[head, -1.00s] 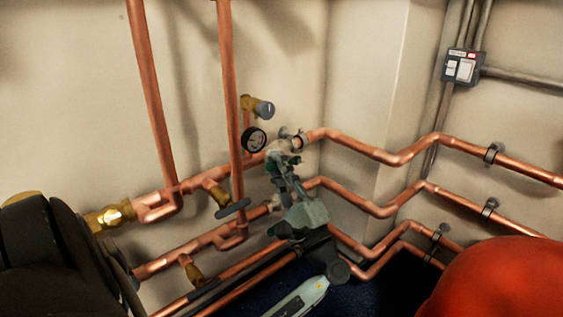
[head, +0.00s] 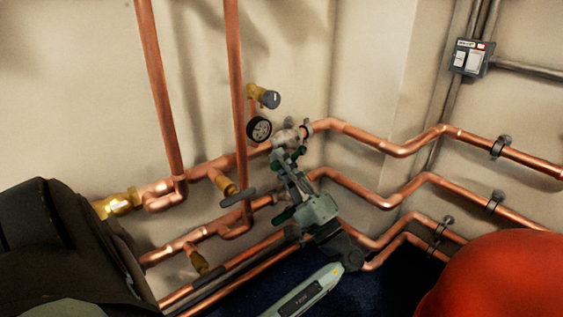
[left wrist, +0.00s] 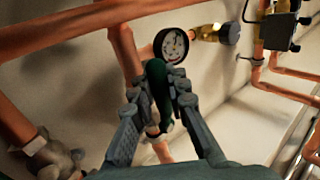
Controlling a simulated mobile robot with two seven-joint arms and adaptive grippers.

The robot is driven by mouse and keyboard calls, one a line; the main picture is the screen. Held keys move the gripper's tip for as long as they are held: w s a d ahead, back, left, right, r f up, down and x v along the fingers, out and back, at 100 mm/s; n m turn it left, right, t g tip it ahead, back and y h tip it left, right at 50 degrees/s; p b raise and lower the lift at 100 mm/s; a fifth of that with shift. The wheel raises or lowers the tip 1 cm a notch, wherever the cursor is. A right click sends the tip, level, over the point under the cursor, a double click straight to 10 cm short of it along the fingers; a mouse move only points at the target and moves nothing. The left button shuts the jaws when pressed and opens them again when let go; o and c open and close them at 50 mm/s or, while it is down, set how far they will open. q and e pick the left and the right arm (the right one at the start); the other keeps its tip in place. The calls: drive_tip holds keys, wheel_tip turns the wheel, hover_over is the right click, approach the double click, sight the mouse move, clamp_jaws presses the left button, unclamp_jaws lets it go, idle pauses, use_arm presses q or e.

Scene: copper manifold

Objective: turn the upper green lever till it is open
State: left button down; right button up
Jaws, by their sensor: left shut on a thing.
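The upper green lever (left wrist: 157,88) stands between the two fingers of my left gripper (left wrist: 160,92) in the left wrist view. My left gripper (head: 286,161) is shut on it, at the upper pipe's valve (head: 290,137) in the head view. There the fingers cover most of the lever, so its exact angle is hard to tell. A second, lower green lever (head: 286,214) shows beside the gripper's body, on the pipe below. My right gripper is in neither view.
A round pressure gauge (head: 259,129) and a brass fitting with a grey cap (head: 265,96) sit close above the gripper. A vertical copper pipe (head: 236,90) stands left of it. A large red rounded thing (head: 500,280) fills the lower right corner.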

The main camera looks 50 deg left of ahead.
use_arm(q)
drive_tip(key=c, duration=1.5)
unclamp_jaws()
drive_tip(key=shift+d+f, duration=0.1)
drive_tip(key=shift+o, duration=0.2)
